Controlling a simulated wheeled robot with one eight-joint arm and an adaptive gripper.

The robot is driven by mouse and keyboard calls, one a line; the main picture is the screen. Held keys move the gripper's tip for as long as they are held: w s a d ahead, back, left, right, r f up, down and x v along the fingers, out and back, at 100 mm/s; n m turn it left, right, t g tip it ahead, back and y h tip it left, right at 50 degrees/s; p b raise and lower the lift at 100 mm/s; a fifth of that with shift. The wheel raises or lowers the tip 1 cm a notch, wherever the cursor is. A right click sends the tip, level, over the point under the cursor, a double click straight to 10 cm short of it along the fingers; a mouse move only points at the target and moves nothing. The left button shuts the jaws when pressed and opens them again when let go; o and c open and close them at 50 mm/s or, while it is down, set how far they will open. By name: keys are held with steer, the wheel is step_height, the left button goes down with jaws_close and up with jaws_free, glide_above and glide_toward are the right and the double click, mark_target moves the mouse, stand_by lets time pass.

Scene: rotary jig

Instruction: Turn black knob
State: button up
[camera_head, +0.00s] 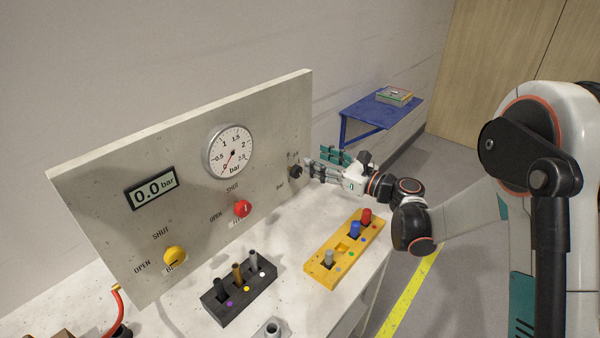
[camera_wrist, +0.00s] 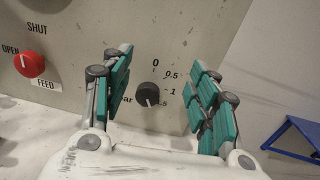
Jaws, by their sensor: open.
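The black knob (camera_head: 295,171) sits at the right end of the upright grey panel (camera_head: 95,190). In the wrist view the black knob (camera_wrist: 148,95) has a scale around it with 0 at the top and 0.5, 1 and 1.5 down its right side. A pale mark on the knob points down. My gripper (camera_wrist: 160,85) is open with green-padded fingers, one on each side of the knob in the picture, and nothing is between them but the view of the knob. In the head view my gripper (camera_head: 318,162) is just right of the knob; contact cannot be told.
A red knob (camera_head: 242,209) and a yellow knob (camera_head: 174,256) are on the same panel. A round gauge (camera_head: 228,151) and a display reading 0.0 bar (camera_head: 152,188) are above them. A yellow block (camera_head: 318,270) and a black block (camera_head: 226,312) with pegs stand on the table.

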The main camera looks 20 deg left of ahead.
steer(key=b, duration=0.3)
glide_toward(299, 173)
steer(key=x, duration=0.3)
steer(key=b+x, duration=0.1)
steer(key=x, duration=0.4)
steer(key=shift+w+a+f+b, duration=0.15)
steer(key=shift+f+b, duration=0.1)
steer(key=shift+b, duration=0.15)
steer(key=shift+x, duration=0.8)
steer(key=shift+r, duration=0.1)
steer(key=c, duration=1.1)
